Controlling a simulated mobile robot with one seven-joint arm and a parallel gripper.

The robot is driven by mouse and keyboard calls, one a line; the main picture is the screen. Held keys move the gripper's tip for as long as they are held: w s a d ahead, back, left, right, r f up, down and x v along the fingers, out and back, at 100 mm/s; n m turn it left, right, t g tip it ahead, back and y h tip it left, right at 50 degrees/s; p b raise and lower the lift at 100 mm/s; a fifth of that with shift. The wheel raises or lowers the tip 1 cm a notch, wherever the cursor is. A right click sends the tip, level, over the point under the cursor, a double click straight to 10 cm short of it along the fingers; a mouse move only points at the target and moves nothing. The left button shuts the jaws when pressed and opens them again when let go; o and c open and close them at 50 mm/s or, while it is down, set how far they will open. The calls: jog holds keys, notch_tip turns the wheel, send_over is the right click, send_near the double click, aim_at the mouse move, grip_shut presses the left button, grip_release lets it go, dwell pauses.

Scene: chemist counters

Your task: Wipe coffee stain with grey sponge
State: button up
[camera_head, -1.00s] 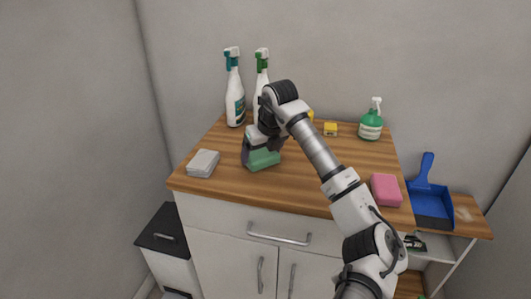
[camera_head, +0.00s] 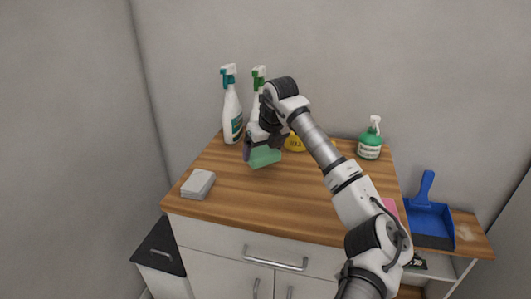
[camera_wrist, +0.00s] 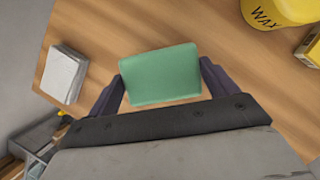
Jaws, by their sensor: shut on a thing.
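My gripper (camera_wrist: 162,85) is shut on a green sponge (camera_wrist: 160,74), which also shows in the head view (camera_head: 264,156). It holds this sponge over the back left part of the wooden counter; whether the sponge touches the wood I cannot tell. A light grey sponge (camera_head: 198,184) lies free near the counter's front left edge, and in the wrist view (camera_wrist: 63,74) it is left of the gripper. I see no clear coffee stain on the visible counter top (camera_head: 260,208).
Two spray bottles (camera_head: 232,108) stand at the back left. A yellow wax tub (camera_head: 295,143) is behind my arm. A green spray bottle (camera_head: 371,139) stands back right. A pink sponge (camera_head: 391,206) is mostly hidden by my arm. A blue dustpan (camera_head: 430,220) lies on the right side shelf.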

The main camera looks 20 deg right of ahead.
jog(key=shift+r+p, duration=1.05)
jog(key=shift+r, duration=0.9)
